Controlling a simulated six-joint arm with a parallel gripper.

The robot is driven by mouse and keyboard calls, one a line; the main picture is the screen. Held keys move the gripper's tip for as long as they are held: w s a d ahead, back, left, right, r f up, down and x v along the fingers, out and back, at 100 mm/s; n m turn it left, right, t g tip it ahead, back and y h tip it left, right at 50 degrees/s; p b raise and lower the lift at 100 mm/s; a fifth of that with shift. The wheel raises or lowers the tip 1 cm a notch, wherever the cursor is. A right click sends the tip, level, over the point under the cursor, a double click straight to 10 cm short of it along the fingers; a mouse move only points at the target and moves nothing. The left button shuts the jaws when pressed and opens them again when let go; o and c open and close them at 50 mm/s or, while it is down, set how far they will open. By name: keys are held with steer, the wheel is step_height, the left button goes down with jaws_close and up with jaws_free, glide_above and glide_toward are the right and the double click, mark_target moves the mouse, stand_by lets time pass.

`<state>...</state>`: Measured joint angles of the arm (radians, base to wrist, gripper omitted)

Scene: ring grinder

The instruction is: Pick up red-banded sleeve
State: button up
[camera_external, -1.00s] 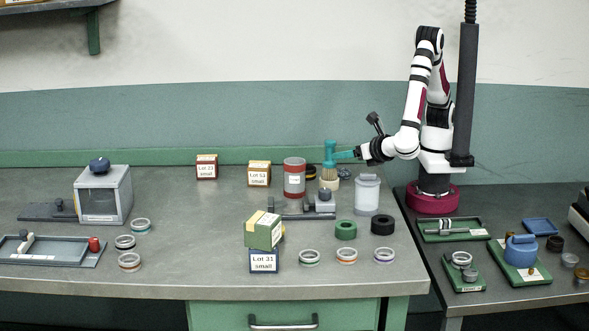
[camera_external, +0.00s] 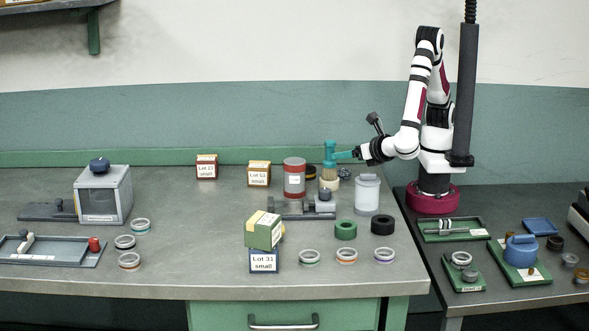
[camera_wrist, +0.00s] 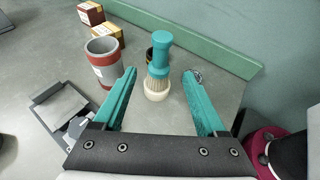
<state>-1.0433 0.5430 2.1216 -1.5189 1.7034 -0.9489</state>
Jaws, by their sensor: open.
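Several pale ring-shaped sleeves with coloured bands lie on the bench in the external view. One with an orange-red band (camera_external: 346,256) lies at the front right; another with a similar reddish-orange band (camera_external: 130,262) lies at the front left. I cannot tell which counts as the red-banded one. Others have a green band (camera_external: 309,257), a bluish band (camera_external: 384,256), a dark band (camera_external: 125,242) and a teal band (camera_external: 141,226). My gripper (camera_wrist: 159,74) is open and empty at the back of the bench, far from the sleeves. No sleeve shows in the wrist view.
A teal-handled brush (camera_wrist: 158,62) stands in a cream base in front of my open fingers. A red-and-grey canister (camera_external: 294,178), a white lidded jar (camera_external: 367,195) and a grey fixture (camera_external: 290,211) stand nearby. Green (camera_external: 345,230) and black (camera_external: 382,225) rings lie behind the front-right sleeves.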

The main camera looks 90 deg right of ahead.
steer(key=o, duration=0.3)
steer(key=m+g+h, duration=0.1)
steer(key=m+g, duration=0.1)
glide_toward(294, 169)
steer(key=x, duration=0.4)
steer(key=s+x, duration=0.1)
steer(key=x, duration=0.8)
steer(key=shift+s+d, duration=0.2)
steer(key=shift+d, duration=0.2)
